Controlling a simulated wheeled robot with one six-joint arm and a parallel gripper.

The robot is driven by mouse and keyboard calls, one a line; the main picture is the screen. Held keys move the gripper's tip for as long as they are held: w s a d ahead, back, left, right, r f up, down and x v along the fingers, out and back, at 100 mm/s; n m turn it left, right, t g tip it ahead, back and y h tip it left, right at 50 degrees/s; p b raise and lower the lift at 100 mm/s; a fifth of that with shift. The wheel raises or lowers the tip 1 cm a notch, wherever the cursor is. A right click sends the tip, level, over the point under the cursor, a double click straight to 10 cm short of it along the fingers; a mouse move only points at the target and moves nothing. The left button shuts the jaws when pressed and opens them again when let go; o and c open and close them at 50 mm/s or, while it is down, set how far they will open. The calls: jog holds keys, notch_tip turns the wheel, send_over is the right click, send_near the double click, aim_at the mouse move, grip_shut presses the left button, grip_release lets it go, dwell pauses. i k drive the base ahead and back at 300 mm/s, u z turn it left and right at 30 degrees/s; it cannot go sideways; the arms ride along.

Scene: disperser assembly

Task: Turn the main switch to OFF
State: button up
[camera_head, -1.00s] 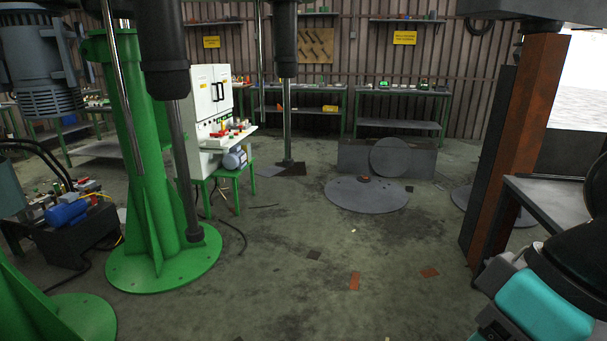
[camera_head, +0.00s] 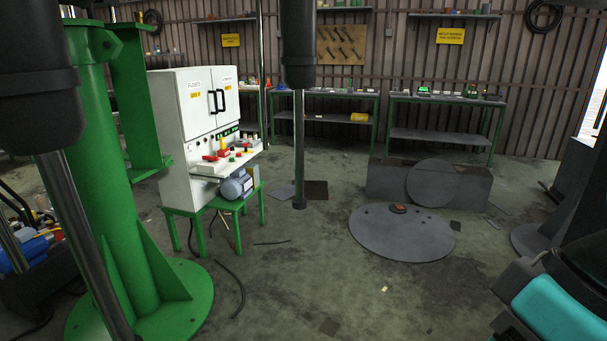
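A white control cabinet (camera_head: 182,125) stands on a green stand left of the middle. It has two labelled doors with dark handles, and a ledge (camera_head: 226,166) with red, yellow and green controls below them. I cannot tell which of these controls is the main switch, or its position; they are too small. A teal and dark part of my own arm (camera_head: 545,300) shows at the lower right. My gripper is not in view.
A green column (camera_head: 120,190) with a wide round base stands close at the left. A round metal plate (camera_head: 400,235) lies on the floor at right. The floor in the middle is mostly clear.

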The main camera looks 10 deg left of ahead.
aim_at(206, 157)
jog(key=u, duration=0.5)
jog(key=i, duration=2.05)
jog(key=u, duration=0.45)
jog(key=i, duration=0.35)
jog(key=z, duration=0.3)
jog(key=k, duration=0.65)
jog(key=z, duration=0.9)
jog(key=k, duration=0.65)
jog(key=z, duration=0.6)
jog(key=i, duration=1.8)
jog(key=u, duration=0.25)
jog(key=i, duration=2.05)
jog(key=u, duration=0.4)
jog(key=i, duration=1.7)
jog(key=u, duration=1.25)
jog(key=i, duration=0.85)
jog(key=u, duration=0.95)
